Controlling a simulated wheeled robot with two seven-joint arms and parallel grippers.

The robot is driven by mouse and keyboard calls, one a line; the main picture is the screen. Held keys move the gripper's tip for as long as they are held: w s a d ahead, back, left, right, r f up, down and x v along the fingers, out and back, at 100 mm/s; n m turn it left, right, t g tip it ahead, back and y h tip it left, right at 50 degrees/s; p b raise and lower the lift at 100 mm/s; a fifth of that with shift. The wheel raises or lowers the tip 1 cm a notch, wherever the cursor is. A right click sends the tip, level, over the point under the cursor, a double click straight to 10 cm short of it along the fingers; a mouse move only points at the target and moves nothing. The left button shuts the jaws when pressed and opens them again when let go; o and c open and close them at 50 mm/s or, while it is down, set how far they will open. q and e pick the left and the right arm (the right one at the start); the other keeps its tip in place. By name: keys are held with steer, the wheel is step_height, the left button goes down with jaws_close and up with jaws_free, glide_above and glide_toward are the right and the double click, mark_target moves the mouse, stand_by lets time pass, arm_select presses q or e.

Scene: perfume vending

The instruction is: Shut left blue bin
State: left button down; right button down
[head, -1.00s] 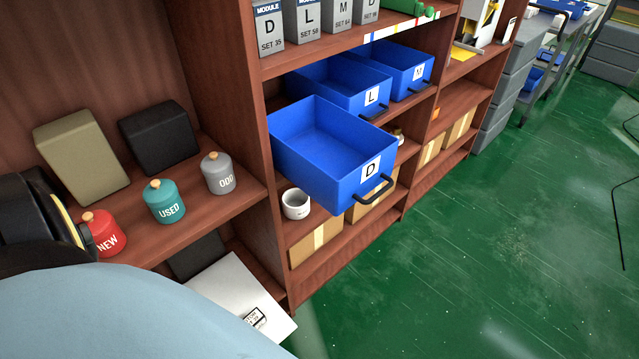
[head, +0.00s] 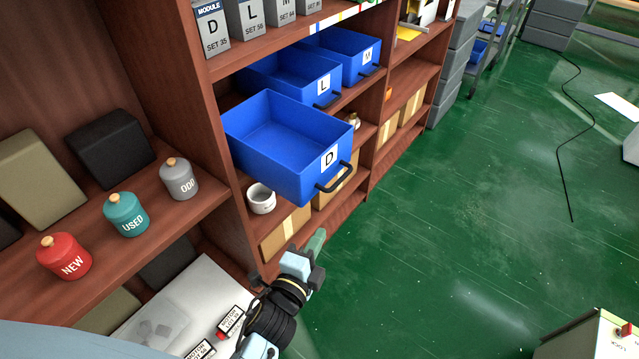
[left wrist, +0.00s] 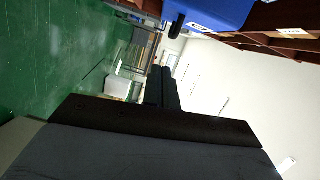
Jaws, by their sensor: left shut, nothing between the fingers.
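The left blue bin (head: 262,165), labelled D, is pulled far out of its shelf and overhangs the floor, with a black handle (head: 335,178) on its front. My left gripper (head: 317,242) is below and slightly left of that handle, apart from it, with its fingers shut and empty. In the left wrist view, the shut fingers (left wrist: 161,88) point ahead. A blue bin (left wrist: 222,12) and a black handle (left wrist: 175,27) show at the top of that view. My right gripper is not in view.
Blue bins L (head: 290,77) and M (head: 345,50) stand farther along the shelf. A white mug (head: 261,199) and cardboard boxes (head: 286,230) sit below bin D. Red, teal and grey jars stand at left. The green floor (head: 450,200) at right is mostly clear.

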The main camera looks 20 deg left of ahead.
mark_target(319, 187)
arm_select(q)
steer(key=shift+m+t, duration=0.4)
steer(key=shift+m, duration=0.1)
steer(key=w+r, duration=0.1)
steer(key=w, duration=0.2)
steer(key=w+a+r, duration=0.1)
steer(key=w, duration=0.3)
steer(key=w+a+r, duration=0.1)
steer(key=w, duration=0.3)
steer(key=shift+w+r, duration=0.1)
steer(key=shift+w, duration=0.1)
steer(key=shift+w+a+p, duration=0.15)
steer(key=shift+a+p, duration=0.2)
steer(key=shift+a, duration=0.2)
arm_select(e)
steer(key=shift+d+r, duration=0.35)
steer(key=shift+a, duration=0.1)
